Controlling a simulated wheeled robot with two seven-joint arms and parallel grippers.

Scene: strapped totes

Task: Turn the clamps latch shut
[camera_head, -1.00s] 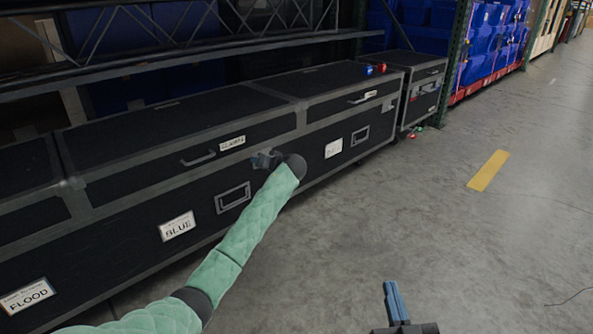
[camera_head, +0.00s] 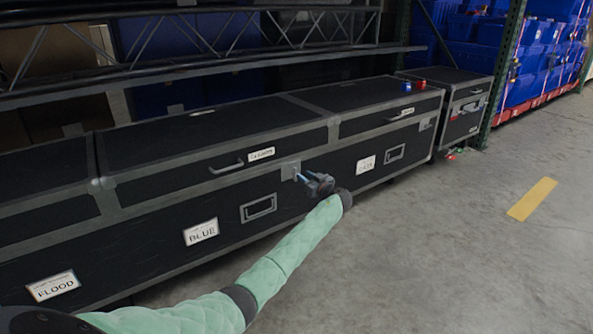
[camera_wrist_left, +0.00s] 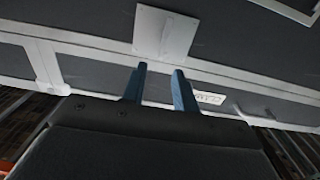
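The clamps case is a long black case (camera_head: 225,127) with grey metal edges and a white label (camera_head: 261,153) that seems to read CLAMPS. Its latch (camera_head: 290,171) is a grey square plate on the front, across the lid seam. I cannot tell which way its turning part points. In the left wrist view the latch plate (camera_wrist_left: 165,33) is above and just beyond the fingertips. My left gripper (camera_head: 299,176) has blue fingers pointing at the latch, close in front of it. In the wrist view the left gripper (camera_wrist_left: 159,72) is open, with nothing between its fingers. My right gripper is out of view.
A lid handle (camera_head: 226,166) is left of the latch and a recessed handle (camera_head: 259,207) below it. Red (camera_head: 420,85) and blue (camera_head: 406,87) small items sit on the lid at right. Rack beams (camera_head: 200,80) run behind.

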